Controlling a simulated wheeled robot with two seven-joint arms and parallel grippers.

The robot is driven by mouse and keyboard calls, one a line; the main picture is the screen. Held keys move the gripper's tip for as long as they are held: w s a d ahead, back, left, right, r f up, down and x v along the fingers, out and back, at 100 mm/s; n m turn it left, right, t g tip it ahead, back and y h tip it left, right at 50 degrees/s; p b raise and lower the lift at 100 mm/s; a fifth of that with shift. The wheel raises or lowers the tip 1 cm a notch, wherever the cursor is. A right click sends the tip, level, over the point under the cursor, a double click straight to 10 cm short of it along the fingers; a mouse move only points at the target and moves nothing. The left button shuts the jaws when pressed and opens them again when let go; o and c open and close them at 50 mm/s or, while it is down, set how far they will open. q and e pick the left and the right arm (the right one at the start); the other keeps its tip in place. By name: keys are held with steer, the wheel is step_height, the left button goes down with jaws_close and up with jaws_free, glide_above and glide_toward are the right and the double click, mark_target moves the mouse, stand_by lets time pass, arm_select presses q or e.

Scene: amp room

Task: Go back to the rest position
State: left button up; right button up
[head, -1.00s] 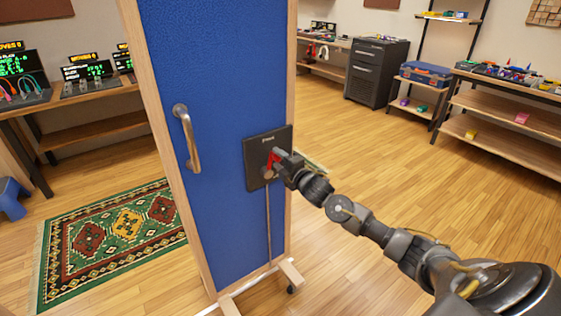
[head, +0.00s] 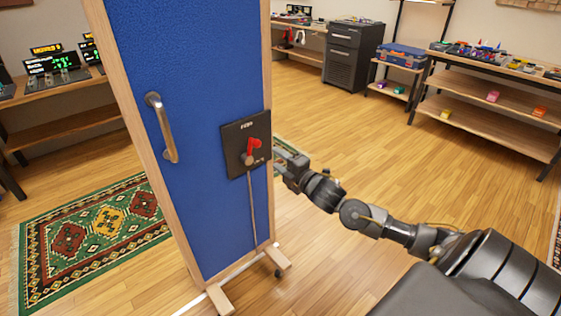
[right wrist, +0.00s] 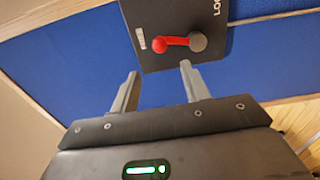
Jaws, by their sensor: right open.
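My right gripper (head: 287,160) is open and empty, just right of the blue panel (head: 205,70) in the head view. In the right wrist view its two fingers (right wrist: 157,88) are spread apart, with the black plate (right wrist: 150,55) beyond the tips. A red lever (head: 254,146) with a round grey pivot is on the black plate (head: 233,135); the lever shows also in the right wrist view (right wrist: 170,42). The fingers are apart from the lever. My left gripper is not in view.
The panel stands on a wooden foot (head: 220,299) with casters and has a metal handle (head: 165,128). A patterned rug (head: 45,270) lies at left. Shelves (head: 490,88) and a dark drawer cabinet (head: 345,65) stand at the back right. The wooden floor between is clear.

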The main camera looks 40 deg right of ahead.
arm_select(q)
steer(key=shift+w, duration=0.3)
